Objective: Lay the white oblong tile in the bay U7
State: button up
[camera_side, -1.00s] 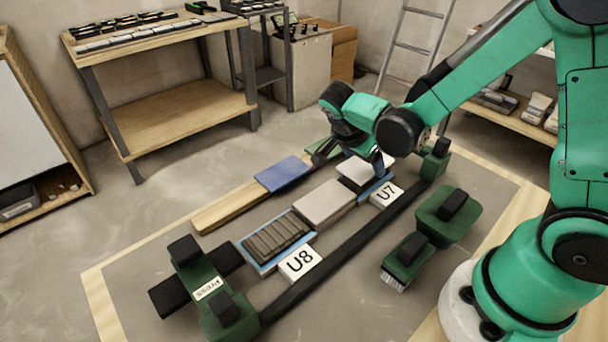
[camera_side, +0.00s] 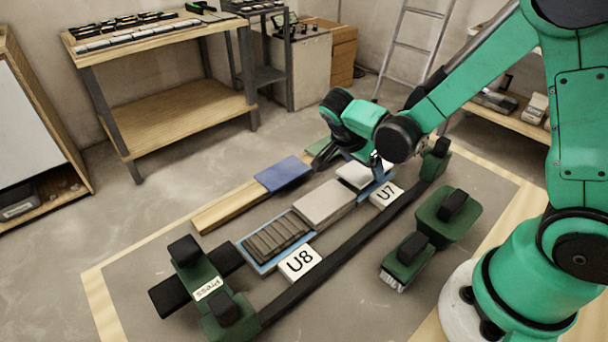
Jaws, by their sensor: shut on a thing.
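The white oblong tile (camera_side: 354,174) is at bay U7, its near side in front of the blue edge of the bay (camera_side: 374,191). My gripper (camera_side: 374,164) is shut on the tile at its right end, and the arm partly hides the tile's far side. The tile looks low over the bay, but I cannot tell whether it touches the bed. The U7 label (camera_side: 387,194) stands just in front.
A pale grey tile (camera_side: 325,203) lies left of U7. A blue tile (camera_side: 283,174) lies behind on a wooden strip. A green press (camera_side: 205,290) and green hand tools (camera_side: 447,217) stand nearby.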

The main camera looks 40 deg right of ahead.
jog(key=shift+f, duration=0.5)
dwell(0.5)
jog(key=o, duration=0.8)
jog(key=shift+r, duration=4)
